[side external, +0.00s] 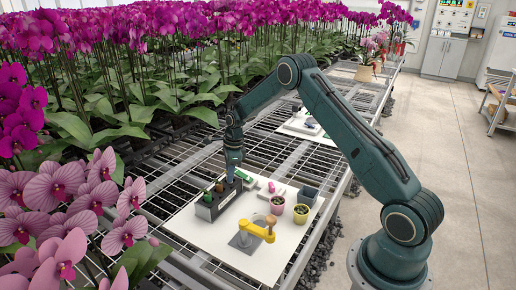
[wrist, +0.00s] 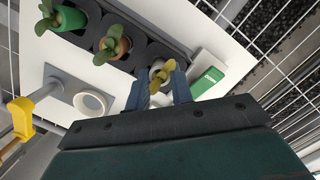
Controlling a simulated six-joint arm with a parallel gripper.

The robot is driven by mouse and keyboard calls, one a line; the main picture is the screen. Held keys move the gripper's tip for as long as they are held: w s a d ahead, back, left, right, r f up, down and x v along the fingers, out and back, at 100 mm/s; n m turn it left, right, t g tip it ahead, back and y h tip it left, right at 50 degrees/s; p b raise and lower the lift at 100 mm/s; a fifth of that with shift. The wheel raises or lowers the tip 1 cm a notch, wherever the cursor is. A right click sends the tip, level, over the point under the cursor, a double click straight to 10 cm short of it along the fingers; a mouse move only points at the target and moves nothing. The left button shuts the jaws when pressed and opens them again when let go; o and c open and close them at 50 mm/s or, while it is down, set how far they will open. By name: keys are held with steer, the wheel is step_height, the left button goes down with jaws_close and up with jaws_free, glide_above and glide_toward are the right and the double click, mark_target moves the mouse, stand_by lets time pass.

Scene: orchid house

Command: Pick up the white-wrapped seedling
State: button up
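The white-wrapped seedling (wrist: 157,68) has yellow-green leaves and stands at the right part of a dark tray (wrist: 138,66), seen in the wrist view. My gripper (wrist: 158,78) has its two blue fingers on either side of this seedling, with a gap between them. I cannot tell whether either finger touches the wrap. In the side external view my gripper (side external: 231,181) points down at the far end of the tray (side external: 207,212), and the white wrap is hidden there. A green-wrapped seedling (wrist: 70,18) and a brown-wrapped seedling (wrist: 122,46) stand in other tray wells.
A green and white box (wrist: 207,73) lies close to the right of the tray. A yellow-topped stand (side external: 262,230) is on the white board (side external: 268,270) at the front. A terracotta pot (side external: 277,205), a yellow pot (side external: 300,214) and a grey bin (side external: 308,195) stand to the right.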

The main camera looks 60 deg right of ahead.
steer(key=shift+c, duration=0.7)
steer(key=shift+r, duration=0.15)
step_height(320, 180, up, 20)
steer(key=shift+a+f, duration=0.1)
steer(key=shift+f, duration=0.15)
stand_by(0.6)
steer(key=s+a+f+n+g, duration=0.1)
steer(key=s+a+f+n, duration=0.6)
steer(key=n, duration=0.6)
steer(key=s+a+f+n+g+h, duration=0.1)
steer(key=s+a+f+n+g, duration=0.1)
steer(key=s+a+f+n, duration=0.5)
steer(key=shift+a+f+n, duration=0.4)
steer(key=shift+a+n, duration=1.35)
steer(key=shift+n, duration=1.75)
